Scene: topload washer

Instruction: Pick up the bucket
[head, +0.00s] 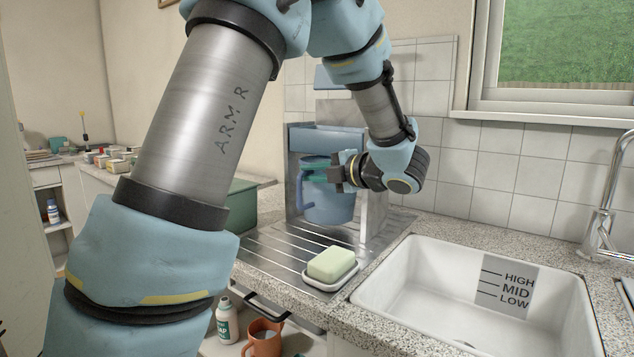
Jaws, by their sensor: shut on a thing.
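A blue bucket (330,207) with a side handle on its left stands upright within a grey and blue housing at the back of the steel draining board. My gripper (318,172) reaches in from the right, with its green fingers at the upper part of the bucket. It is shut on the bucket. The fingers partly hide the bucket's upper side, and I cannot clearly see whether its base touches the board.
A soap bar (331,263) in a white dish (333,283) sits on the ribbed draining board (280,250). A white sink (440,290) with level marks is at right, with a tap (605,190). A white bottle (227,320) and orange jug (264,338) are below the counter.

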